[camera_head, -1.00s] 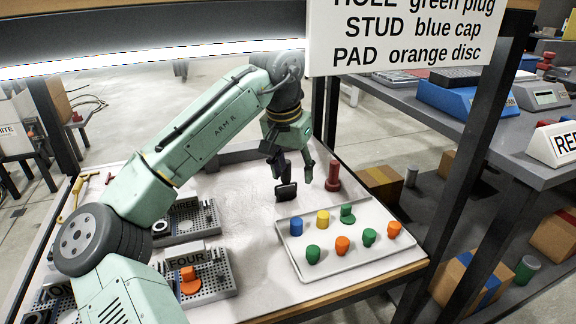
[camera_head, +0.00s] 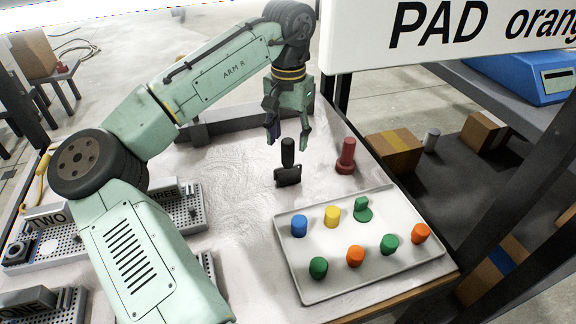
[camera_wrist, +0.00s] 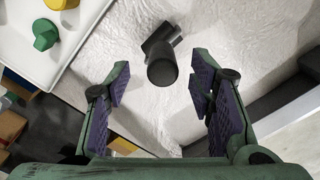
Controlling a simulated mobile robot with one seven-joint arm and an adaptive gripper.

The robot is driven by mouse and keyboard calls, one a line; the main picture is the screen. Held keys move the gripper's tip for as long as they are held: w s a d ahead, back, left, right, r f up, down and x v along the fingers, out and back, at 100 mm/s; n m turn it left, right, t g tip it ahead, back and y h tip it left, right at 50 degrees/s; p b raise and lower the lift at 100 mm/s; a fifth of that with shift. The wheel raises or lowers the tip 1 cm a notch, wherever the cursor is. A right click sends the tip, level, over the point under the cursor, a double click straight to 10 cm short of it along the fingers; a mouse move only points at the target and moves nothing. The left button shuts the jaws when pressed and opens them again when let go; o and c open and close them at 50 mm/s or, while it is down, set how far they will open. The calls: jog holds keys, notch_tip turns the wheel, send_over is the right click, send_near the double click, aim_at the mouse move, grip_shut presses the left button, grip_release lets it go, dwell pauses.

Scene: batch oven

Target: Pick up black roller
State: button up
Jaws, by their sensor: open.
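The black roller (camera_head: 288,152) stands upright on the pale work surface, with a dark block-like part (camera_head: 288,176) at its foot. In the wrist view the roller's round end (camera_wrist: 162,71) faces the camera, beyond and between the fingers. My gripper (camera_head: 290,142) is open and points down, just above and behind the roller. In the wrist view the gripper (camera_wrist: 160,90) shows two purple-padded fingers spread wide with nothing between the pads. I cannot tell whether a finger touches the roller.
A dark red handled post (camera_head: 345,158) stands right of the roller. A tray (camera_head: 310,296) with blue, yellow, green and orange pieces lies at front right. Grey perforated fixtures (camera_head: 75,240) sit at left. A white sign (camera_head: 450,35) hangs at upper right. Bare surface lies left of the roller.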

aim_at(288, 153)
jog(key=f, duration=0.5)
jog(key=shift+w+f, duration=0.2)
jog(key=shift+f, duration=0.2)
grip_shut()
dwell(0.7)
